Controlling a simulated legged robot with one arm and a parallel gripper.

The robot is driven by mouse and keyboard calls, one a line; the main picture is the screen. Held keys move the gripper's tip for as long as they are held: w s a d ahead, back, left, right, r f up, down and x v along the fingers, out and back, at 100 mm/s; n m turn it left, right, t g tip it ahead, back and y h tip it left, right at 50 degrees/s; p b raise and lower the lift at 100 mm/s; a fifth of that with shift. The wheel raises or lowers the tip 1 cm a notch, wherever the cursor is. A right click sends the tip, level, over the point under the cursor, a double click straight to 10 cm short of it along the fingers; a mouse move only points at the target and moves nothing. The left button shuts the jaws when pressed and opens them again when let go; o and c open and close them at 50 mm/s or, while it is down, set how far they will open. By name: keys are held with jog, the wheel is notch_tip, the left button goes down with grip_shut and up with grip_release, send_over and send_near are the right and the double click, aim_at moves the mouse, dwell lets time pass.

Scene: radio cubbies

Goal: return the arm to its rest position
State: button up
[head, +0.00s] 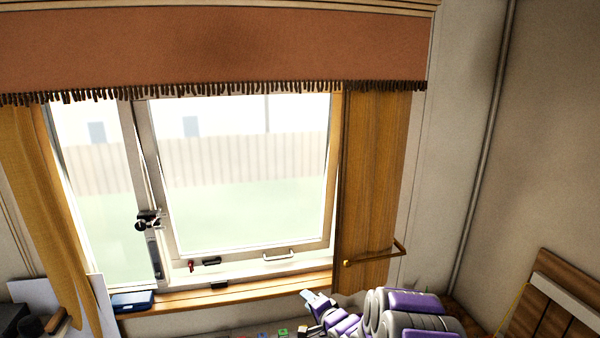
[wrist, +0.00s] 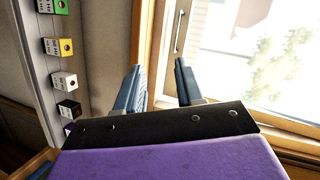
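My gripper (wrist: 160,88) shows in the wrist view with its two blue-grey fingers spread apart. Nothing is between the fingers. In the head view my purple and white arm is at the bottom, right of centre, with my gripper (head: 313,299) pointing up and left in front of the window sill. The lower part of the arm is cut off by the picture's bottom edge.
The window (head: 240,175) and its wooden sill (head: 200,298) are close to my gripper. A curtain (head: 375,190) hangs behind the arm. A blue box (head: 132,301) lies on the sill at left.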

jog(key=s+d+r+n+g+h+b, duration=0.15)
jog(key=s+d+r+g+h, duration=0.3)
jog(key=s, duration=0.45)
jog(key=s+d+r+n+g+h, duration=0.25)
jog(key=s+d+r, duration=0.35)
jog(key=s, duration=0.4)
jog(key=s+r+n+g, duration=0.1)
jog(key=s+n+g, duration=0.1)
jog(key=s, duration=1.6)
jog(key=s+r+n+g, duration=0.2)
jog(key=s+g, duration=0.3)
jog(key=s, duration=1.4)
jog(key=shift+s+d+n+g+b, duration=0.15)
jog(key=shift+d+n+g+b, duration=0.15)
jog(key=shift+n, duration=0.5)
jog(key=shift+a, duration=0.1)
